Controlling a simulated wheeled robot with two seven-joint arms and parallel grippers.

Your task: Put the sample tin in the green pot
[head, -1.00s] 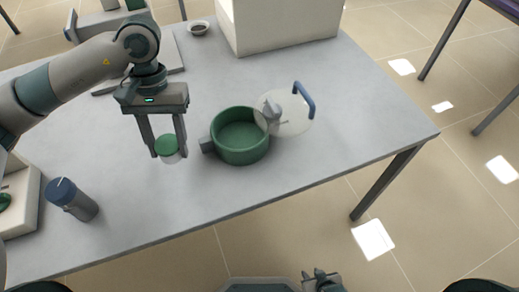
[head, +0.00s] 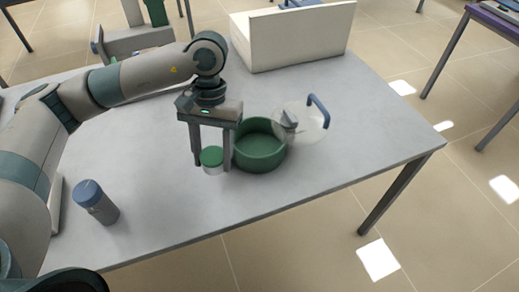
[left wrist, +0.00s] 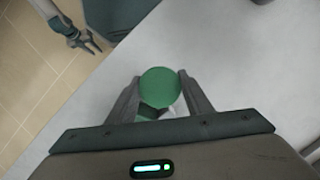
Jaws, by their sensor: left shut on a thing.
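The sample tin (head: 212,158), white with a green lid, is between the fingers of my left gripper (head: 212,165) in the head view. The gripper is shut on it and points down. The tin's round green lid (left wrist: 160,87) also shows between the fingers in the left wrist view. The green pot (head: 260,155) stands on the table just right of the gripper, its top open; the right finger overlaps its left side. A clear lid (head: 303,122) with a blue handle is at the pot's right rim. My right gripper (left wrist: 88,42) shows open and empty in the left wrist view.
A blue-capped grey bottle (head: 96,202) stands at the table's left front. A large cream box (head: 290,38) is at the back. The grey table (head: 360,135) is clear right of the lid.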

